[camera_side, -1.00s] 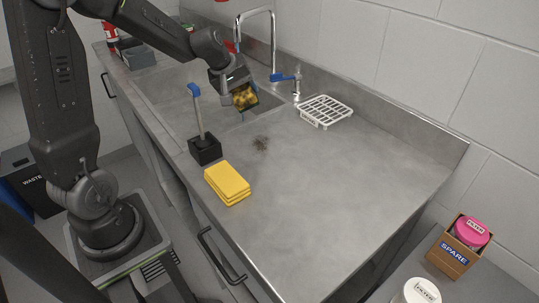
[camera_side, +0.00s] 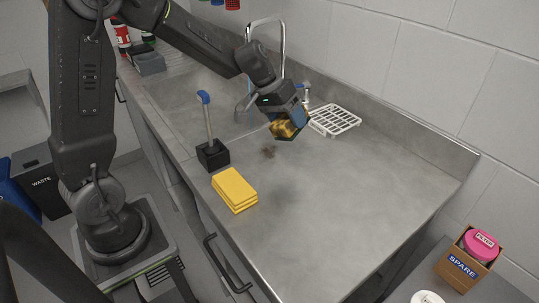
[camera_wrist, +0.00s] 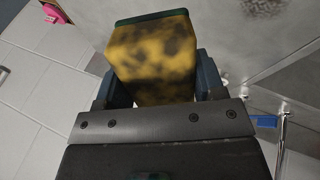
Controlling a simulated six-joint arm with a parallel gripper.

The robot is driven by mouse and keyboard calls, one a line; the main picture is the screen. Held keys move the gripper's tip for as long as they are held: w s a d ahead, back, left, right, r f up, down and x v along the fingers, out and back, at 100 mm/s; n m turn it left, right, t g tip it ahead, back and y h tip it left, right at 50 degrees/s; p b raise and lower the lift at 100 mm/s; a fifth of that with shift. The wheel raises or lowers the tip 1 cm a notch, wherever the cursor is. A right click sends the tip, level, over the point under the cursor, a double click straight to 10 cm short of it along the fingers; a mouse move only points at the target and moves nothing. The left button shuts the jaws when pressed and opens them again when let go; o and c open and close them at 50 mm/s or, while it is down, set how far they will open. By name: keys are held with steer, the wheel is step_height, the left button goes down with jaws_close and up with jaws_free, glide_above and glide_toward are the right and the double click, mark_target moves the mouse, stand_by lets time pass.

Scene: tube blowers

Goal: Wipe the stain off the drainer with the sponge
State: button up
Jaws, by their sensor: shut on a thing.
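My gripper (camera_side: 291,121) is shut on the sponge (camera_side: 287,128), a yellow block with dark blotches and a dark green layer on one side. In the wrist view the sponge (camera_wrist: 153,58) sits between the two fingers. The sponge is above the steel drainer (camera_side: 330,205), a little to the right of and above the stain in the side view. The stain (camera_side: 268,152) is a small brown smudge on the drainer. In the wrist view a dark blurred patch (camera_wrist: 266,6) at the top edge looks like the stain.
Folded yellow cloths (camera_side: 234,188) and a brush in a black holder (camera_side: 212,155) stand left of the stain. A white rack (camera_side: 335,120) lies behind, near the tap (camera_side: 283,50). The drainer's front right is clear. A SPARE box (camera_side: 464,269) stands at lower right.

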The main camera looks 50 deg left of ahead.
steer(key=m+g, duration=0.2)
steer(key=m, duration=0.1)
steer(key=shift+d+y, duration=0.4)
steer(key=shift+s+m+g+y, duration=0.15)
steer(key=shift+m+g+y, duration=0.25)
steer(key=shift+m, duration=0.5)
steer(key=shift+s+a+m+g+y, duration=0.2)
steer(key=shift+m+g+y, duration=0.15)
steer(key=shift+m, duration=0.35)
steer(key=m+y, duration=0.1)
steer(key=a+m, duration=0.1)
steer(key=shift+a+r+m+g+y, duration=0.15)
steer(key=shift+a+m+g+y, duration=0.1)
steer(key=shift+m+y, duration=0.1)
steer(key=shift+a+f, duration=0.1)
steer(key=shift+f, duration=2.35)
